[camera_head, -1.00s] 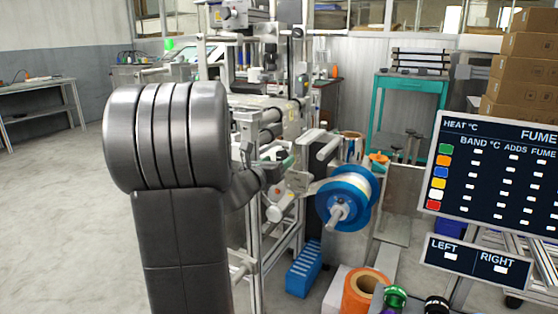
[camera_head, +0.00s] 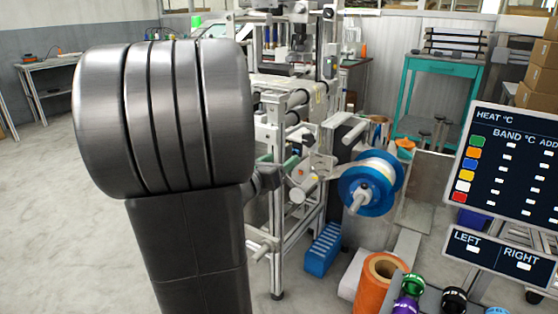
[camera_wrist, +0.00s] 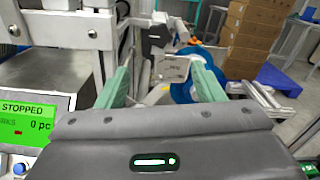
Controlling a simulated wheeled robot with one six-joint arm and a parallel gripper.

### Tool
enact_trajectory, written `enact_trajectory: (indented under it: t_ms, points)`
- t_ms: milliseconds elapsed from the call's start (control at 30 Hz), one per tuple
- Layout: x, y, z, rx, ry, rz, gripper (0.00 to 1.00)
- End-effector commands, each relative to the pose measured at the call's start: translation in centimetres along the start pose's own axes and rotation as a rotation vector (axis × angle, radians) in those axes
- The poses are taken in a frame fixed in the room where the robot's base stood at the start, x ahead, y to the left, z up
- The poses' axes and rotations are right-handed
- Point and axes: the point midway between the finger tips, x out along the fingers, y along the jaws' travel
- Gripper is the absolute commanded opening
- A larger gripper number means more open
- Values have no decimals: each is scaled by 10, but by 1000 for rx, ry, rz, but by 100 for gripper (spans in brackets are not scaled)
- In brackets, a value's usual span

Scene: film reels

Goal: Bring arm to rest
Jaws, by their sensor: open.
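My gripper shows in the wrist view (camera_wrist: 165,88) with its two green fingers spread apart and nothing between them. In the head view my large dark arm fills the left side and hides most of the gripper. Past the fingers in the wrist view is the blue reel (camera_wrist: 190,88), partly hidden by the right finger. In the head view the blue reel (camera_head: 392,207) with its pale film sits on a spindle on the machine (camera_head: 300,110), to the right of my arm.
An orange roll (camera_head: 372,290) and several coloured rings stand at the lower right. A blue slotted box (camera_head: 322,250) sits on the floor. Display boards (camera_head: 515,165) stand at right. A green STOPPED screen (camera_wrist: 25,118) is close at left in the wrist view. Floor at left is clear.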

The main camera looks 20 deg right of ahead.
Motion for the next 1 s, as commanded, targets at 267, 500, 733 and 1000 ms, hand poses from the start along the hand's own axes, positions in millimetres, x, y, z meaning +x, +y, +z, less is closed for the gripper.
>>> enact_trajectory:
  t_ms: [267,500,733,1000]
  points:
    - [19,0,-1,0,0,-3,62]
    - [66,0,-2,0,-1,-3,62]
    - [109,0,-1,1,-1,-3,62]
    - [139,0,0,0,-1,-1,62]
